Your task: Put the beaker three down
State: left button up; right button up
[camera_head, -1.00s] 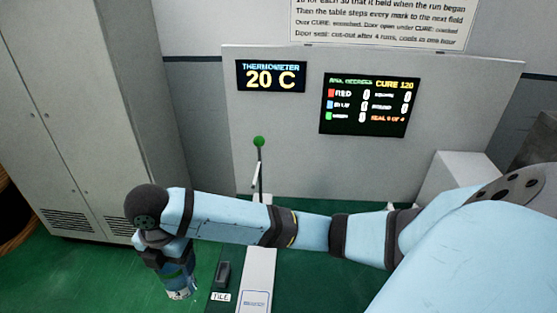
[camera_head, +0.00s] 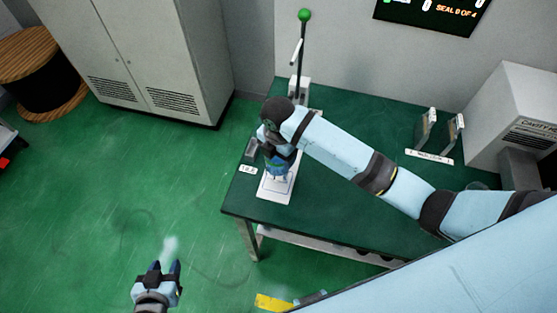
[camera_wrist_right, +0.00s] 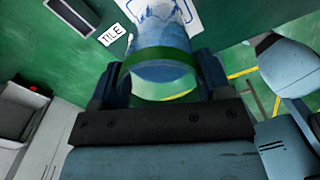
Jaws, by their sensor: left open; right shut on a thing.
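My right gripper (camera_head: 278,156) is shut on the beaker (camera_head: 277,168), over a white plate (camera_head: 275,190) near the table's left end. In the right wrist view the clear beaker (camera_wrist_right: 160,42) with a green band sits between the fingers, with the white plate (camera_wrist_right: 206,12) beyond it. Whether the beaker's base touches the plate I cannot tell. My left gripper (camera_head: 165,267) is open and empty, low over the floor left of the table.
A dark block (camera_head: 251,149) and a TILE label (camera_head: 248,169) lie just left of the plate. A lever with a green knob (camera_head: 304,15) stands behind. Two upright holders (camera_head: 440,130) and a grey machine (camera_head: 520,115) are at the right. The green table (camera_head: 350,200) is mostly clear.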

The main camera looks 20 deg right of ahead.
jog(key=shift+f, duration=2.25)
jog(key=shift+f, duration=0.15)
jog(key=o, duration=1.5)
jog(key=shift+c, duration=0.2)
notch_tip(320, 180, up, 12)
jog(key=b, duration=0.1)
jog(key=shift+r, duration=0.2)
